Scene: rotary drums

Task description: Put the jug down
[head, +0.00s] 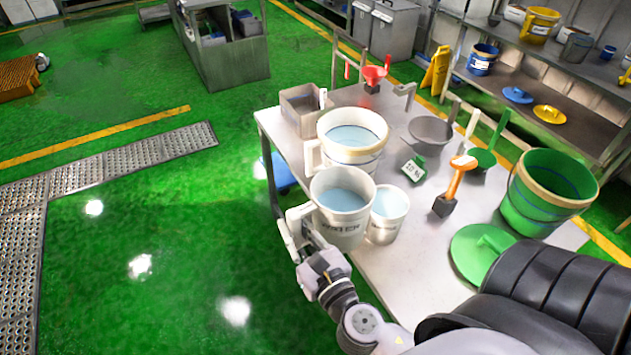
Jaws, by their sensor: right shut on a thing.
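A white jug (341,222) with dark lettering on its side holds pale blue liquid and looks close to upright. My right gripper (299,228) is shut on the jug's handle at its left side. The jug is at the left edge of the steel table (412,265); I cannot tell whether its base touches the top. The gripper is out past that edge, over the green floor. My left gripper is not in view.
A larger white container (352,152) of liquid stands just behind the jug, and a smaller white cup (387,218) close at its right. An orange-handled tool (457,185), a green lid (482,252) and a green bucket (545,195) are further right. Bare tabletop lies between the cup and lid.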

